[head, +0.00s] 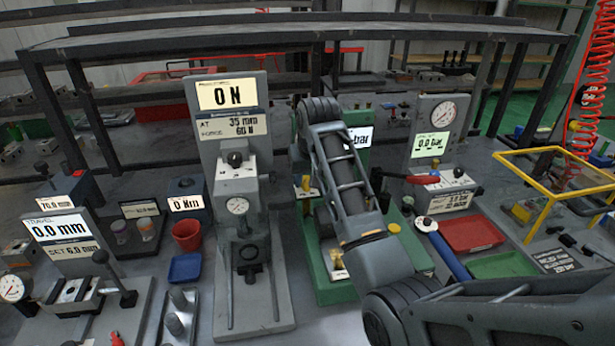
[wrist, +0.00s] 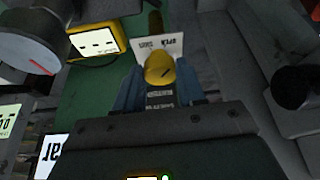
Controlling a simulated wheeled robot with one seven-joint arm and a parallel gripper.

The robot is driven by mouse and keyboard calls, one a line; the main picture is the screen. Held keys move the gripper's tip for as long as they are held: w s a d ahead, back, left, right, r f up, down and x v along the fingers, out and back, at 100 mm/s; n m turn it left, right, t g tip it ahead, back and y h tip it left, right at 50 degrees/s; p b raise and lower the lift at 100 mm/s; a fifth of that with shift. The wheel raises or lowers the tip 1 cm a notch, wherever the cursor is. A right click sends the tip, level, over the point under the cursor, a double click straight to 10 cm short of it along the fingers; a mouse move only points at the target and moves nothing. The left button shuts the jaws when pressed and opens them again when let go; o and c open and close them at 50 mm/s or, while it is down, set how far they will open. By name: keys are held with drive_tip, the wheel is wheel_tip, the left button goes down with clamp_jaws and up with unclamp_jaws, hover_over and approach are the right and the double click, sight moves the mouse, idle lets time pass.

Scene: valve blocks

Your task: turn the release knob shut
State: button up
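In the wrist view the release knob is a yellow rounded cap (wrist: 160,68) with a dark slanted mark. It stands before a white label (wrist: 173,44) with words like "open" and "shut". My gripper (wrist: 160,80) has one blue finger on each side of the knob. The fingers are very close to its sides; whether they press on it I cannot tell. In the head view a small yellow piece (head: 306,183), apparently this knob, shows on the green valve block (head: 325,290) left of my forearm. My fingers are not clearly visible there.
A grey press stand (head: 225,130) reading 0 N stands close on the left. A gauge panel (head: 433,125) stands to the right. In the wrist view a yellow-framed meter (wrist: 97,42) and a red-needle gauge (wrist: 30,45) are near. A red tray (head: 475,236) lies right.

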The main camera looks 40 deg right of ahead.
drive_tip(key=c, duration=0.5)
drive_tip(key=shift+n, duration=0.4)
drive_tip(key=n, duration=0.1)
drive_tip(key=n+y, duration=0.1)
drive_tip(key=n, duration=0.1)
drive_tip(key=shift+s+d+t, duration=0.1)
drive_tip(key=shift+d+t, duration=0.15)
drive_tip(key=shift+t, duration=0.05)
drive_tip(key=n+y, duration=0.1)
drive_tip(key=n, duration=0.2)
drive_tip(key=shift+d+n+y, duration=0.15)
drive_tip(key=shift+n+y, duration=0.15)
drive_tip(key=n+y, duration=0.1)
drive_tip(key=n, duration=0.2)
drive_tip(key=shift+d+r, duration=0.1)
drive_tip(key=shift+d, duration=0.1)
drive_tip(key=shift+n+g+y, duration=0.4)
drive_tip(key=shift+n+y, duration=0.3)
drive_tip(key=shift+n, duration=1.1)
